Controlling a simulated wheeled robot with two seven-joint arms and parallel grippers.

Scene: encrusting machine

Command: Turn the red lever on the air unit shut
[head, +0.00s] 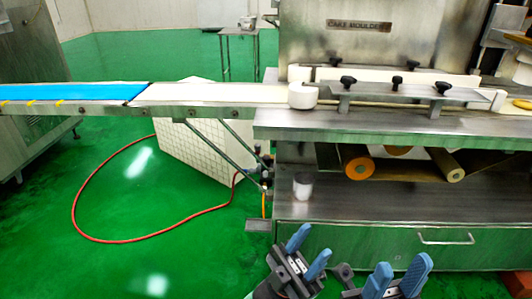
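The air unit (265,175) is a small dark cluster of fittings on the left side of the cake moulder machine, below the conveyor. A red lever on it is too small to make out. A red hose (132,240) runs to it in a loop over the floor. My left gripper (308,250) is at the bottom centre, in front of the cabinet, lower and to the right of the air unit. Its blue fingers are apart with nothing between them. My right gripper (398,276) is further right at the bottom edge, also with its fingers apart and empty.
The steel machine cabinet (365,243) with a drawer handle (446,238) stands behind my grippers. A conveyor (185,95) reaches left above the air unit, with slanted braces below. A white gridded panel (190,145) stands behind it.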

